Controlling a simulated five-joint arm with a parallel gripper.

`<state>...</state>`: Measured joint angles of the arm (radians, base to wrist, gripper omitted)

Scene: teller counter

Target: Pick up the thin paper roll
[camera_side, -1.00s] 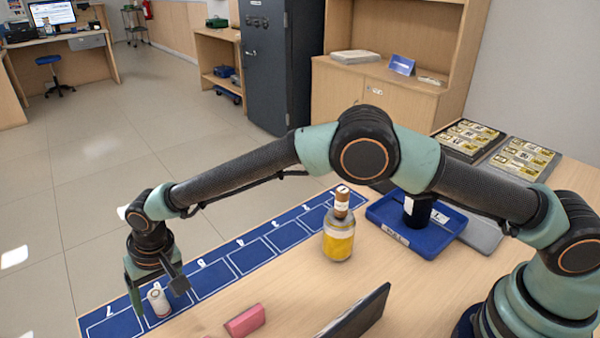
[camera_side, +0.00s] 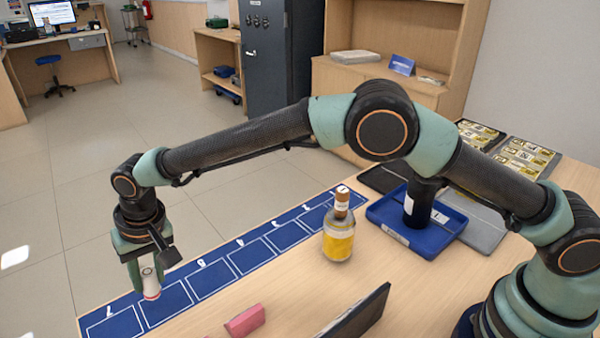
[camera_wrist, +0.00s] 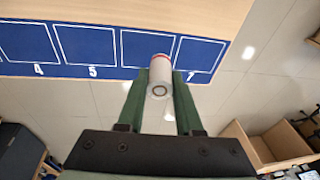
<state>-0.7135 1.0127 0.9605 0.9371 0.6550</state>
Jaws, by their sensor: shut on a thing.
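The thin paper roll (camera_side: 150,282) is a small pale cylinder with a red band at its lower end. My gripper (camera_side: 146,275) is shut on it and holds it upright above the blue numbered mat (camera_side: 112,327), near the mat's left end in the side view. In the wrist view the roll (camera_wrist: 160,80) sits between the two green fingers of my gripper (camera_wrist: 160,95), with its round end facing the camera.
A bottle with yellow contents (camera_side: 338,240) stands beside the mat. A blue tray (camera_side: 432,246) holds a dark cylinder (camera_side: 418,205). A pink block (camera_side: 245,320) and a dark upright panel (camera_side: 360,315) are at the front. The mat's squares are clear.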

